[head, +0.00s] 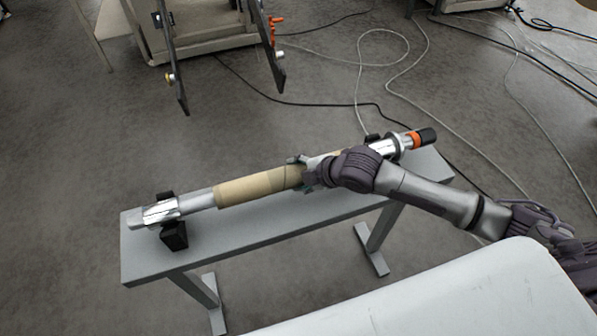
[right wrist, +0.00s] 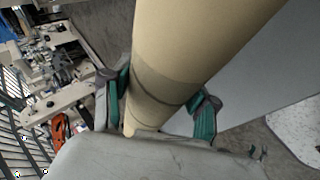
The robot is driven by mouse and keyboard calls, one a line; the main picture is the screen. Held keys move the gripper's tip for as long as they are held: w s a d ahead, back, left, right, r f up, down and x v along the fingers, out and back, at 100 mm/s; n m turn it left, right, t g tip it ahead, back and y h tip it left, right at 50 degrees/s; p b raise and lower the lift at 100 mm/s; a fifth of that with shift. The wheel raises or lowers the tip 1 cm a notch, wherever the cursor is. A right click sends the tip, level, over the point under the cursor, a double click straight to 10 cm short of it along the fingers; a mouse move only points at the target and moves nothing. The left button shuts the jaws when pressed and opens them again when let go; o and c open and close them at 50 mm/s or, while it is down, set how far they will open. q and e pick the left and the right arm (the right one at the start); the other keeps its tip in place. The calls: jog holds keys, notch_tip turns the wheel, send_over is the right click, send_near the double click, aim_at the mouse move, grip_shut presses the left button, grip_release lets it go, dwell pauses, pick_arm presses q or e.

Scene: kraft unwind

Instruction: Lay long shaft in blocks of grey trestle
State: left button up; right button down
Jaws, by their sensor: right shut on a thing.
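The long shaft (head: 196,200) is silver, with a tan cardboard core (head: 245,189) around its middle and an orange and black right end. It lies lengthwise over the grey trestle (head: 240,238). Its left part is at a black block (head: 174,235), and its right part is by another black block (head: 372,138), mostly hidden. I cannot tell whether it is fully seated in either. My right gripper (head: 308,174) is shut on the tan core near the middle. In the right wrist view the core (right wrist: 190,50) runs between the green-padded fingers (right wrist: 160,108). My left gripper is not in view.
A white rounded surface (head: 450,300) fills the lower right. Behind the trestle stands a machine with two dark upright arms (head: 270,55) and a pale base (head: 205,45). Cables (head: 400,75) lie on the grey floor at the back right.

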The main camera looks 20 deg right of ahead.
jog(key=shift+c, duration=1.7)
grip_release()
jog(key=shift+r, duration=0.25)
jog(key=shift+o, duration=0.5)
jog(key=shift+s+f, duration=0.15)
jog(key=shift+f, duration=0.25)
jog(key=v, duration=1.2)
jog(key=s+a+f+m+h, duration=0.1)
jog(key=s+a+f+m, duration=0.35)
jog(key=s+m, duration=0.2)
jog(key=s+d+f+m+g+h, duration=0.2)
jog(key=s+d+f+m, duration=0.1)
jog(key=s+m, duration=0.3)
jog(key=s+d+f+m+g+h, duration=0.2)
jog(key=s+m, duration=0.3)
jog(key=m, duration=0.1)
notch_tip(320, 180, down, 26)
jog(key=s+g, duration=0.1)
jog(key=s, duration=0.1)
jog(key=s+d+f+g, duration=0.1)
jog(key=s+d+f, duration=0.2)
jog(key=s+f, duration=1.3)
jog(key=shift+s+f+n+g, duration=0.3)
jog(key=shift+s+f+n, duration=0.05)
jog(key=shift+f, duration=0.05)
